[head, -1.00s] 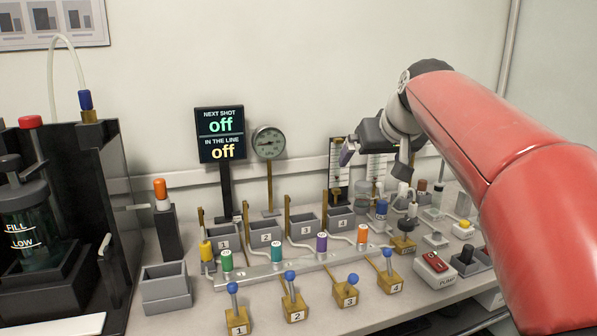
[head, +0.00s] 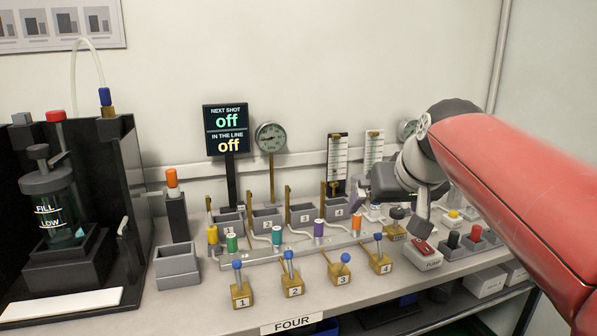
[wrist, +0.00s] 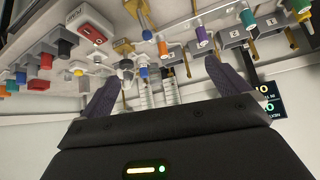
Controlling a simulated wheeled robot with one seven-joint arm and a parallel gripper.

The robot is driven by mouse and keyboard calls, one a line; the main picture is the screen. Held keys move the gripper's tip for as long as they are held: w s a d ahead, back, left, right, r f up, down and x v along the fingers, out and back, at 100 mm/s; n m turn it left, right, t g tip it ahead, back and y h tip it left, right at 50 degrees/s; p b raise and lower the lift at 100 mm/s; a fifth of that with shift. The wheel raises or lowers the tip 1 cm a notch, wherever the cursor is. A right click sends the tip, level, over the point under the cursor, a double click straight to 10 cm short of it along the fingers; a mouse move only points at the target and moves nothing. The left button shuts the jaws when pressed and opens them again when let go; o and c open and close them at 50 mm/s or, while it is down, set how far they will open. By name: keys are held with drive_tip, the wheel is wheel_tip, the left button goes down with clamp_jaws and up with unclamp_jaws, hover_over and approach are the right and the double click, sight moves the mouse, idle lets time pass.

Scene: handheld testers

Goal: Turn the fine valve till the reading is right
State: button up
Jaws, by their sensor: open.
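My gripper (head: 358,190) hangs above the back right of the bench, beside the two scale tubes (head: 337,160). Its fingers are spread and empty in the wrist view (wrist: 163,75). Beyond the fingers in the wrist view are a blue cap (wrist: 140,72) and small pale knobs (wrist: 125,64). I cannot tell which knob is the fine valve. A black-topped brass valve (head: 397,213) stands below and right of my gripper. The display (head: 227,130) reads "off" for both the shot and the line. A round gauge (head: 270,137) stands beside it; its reading is too small to tell.
Numbered lever valves (head: 291,284) line the bench front, behind them a manifold with coloured caps (head: 277,236). A red pump switch (head: 420,252) and black and red knobs (head: 475,233) stand at right. A dark machine (head: 70,240) fills the left. My arm covers the right back.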

drive_tip(key=s+f+m+g+h, duration=0.1)
drive_tip(key=s+f+g, duration=0.1)
drive_tip(key=s+f, duration=1.7)
drive_tip(key=shift+s+f, duration=0.15)
drive_tip(key=shift+s, duration=0.75)
